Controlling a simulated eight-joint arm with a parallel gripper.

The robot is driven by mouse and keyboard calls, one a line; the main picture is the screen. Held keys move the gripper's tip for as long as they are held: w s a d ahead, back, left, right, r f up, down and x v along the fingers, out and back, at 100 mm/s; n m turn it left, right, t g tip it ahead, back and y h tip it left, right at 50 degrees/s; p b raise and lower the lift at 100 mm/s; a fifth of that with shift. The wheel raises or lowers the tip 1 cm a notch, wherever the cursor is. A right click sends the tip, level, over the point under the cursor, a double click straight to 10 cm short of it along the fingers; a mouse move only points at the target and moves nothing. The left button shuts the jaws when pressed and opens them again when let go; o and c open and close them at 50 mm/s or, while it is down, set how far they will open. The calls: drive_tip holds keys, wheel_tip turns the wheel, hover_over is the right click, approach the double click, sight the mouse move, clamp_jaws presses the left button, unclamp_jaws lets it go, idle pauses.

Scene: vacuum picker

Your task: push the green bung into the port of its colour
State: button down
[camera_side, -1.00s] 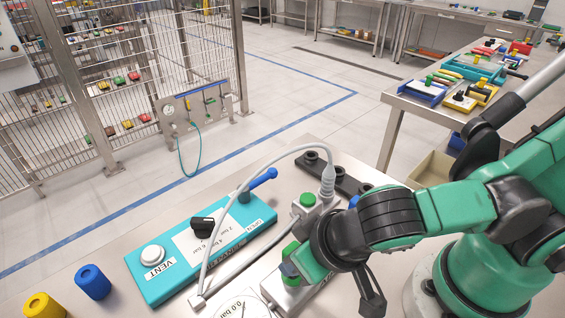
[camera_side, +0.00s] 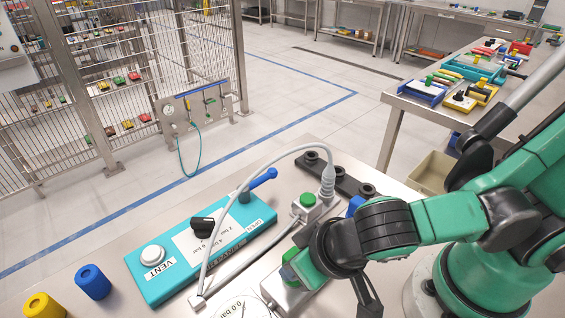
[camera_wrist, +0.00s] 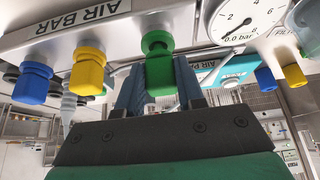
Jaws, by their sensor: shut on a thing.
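My gripper (camera_wrist: 158,68) is shut on the green bung (camera_wrist: 159,78), with one dark finger on each side of it. In the wrist view the bung's narrower end meets the green-ringed port (camera_wrist: 156,38) on the grey air bar (camera_wrist: 205,17). How far it sits inside I cannot tell. In the side view my gripper (camera_side: 298,268) is low over the air bar, and its arm hides much of the bar and bung. A blue bung (camera_wrist: 34,82) and a yellow bung (camera_wrist: 87,74) sit at other places along the bar in the wrist view.
A loose blue bung (camera_side: 93,282) and yellow bung (camera_side: 42,306) stand on the bench at the left. A turquoise panel (camera_side: 203,247) with a white button and black knob lies left of the bar. A grey cable (camera_side: 222,220) arches close by. A pressure gauge (camera_side: 245,309) is in front.

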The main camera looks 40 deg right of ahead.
drive_tip(key=shift+f, duration=0.55)
drive_tip(key=shift+c, duration=2.3)
unclamp_jaws()
drive_tip(key=v, duration=0.6)
drive_tip(key=w+d+r+t, duration=0.1)
drive_tip(key=w+d+r, duration=0.2)
drive_tip(key=w+d, duration=0.7)
drive_tip(key=d, duration=0.4)
drive_tip(key=shift+w+r, duration=0.2)
drive_tip(key=shift+w, duration=0.2)
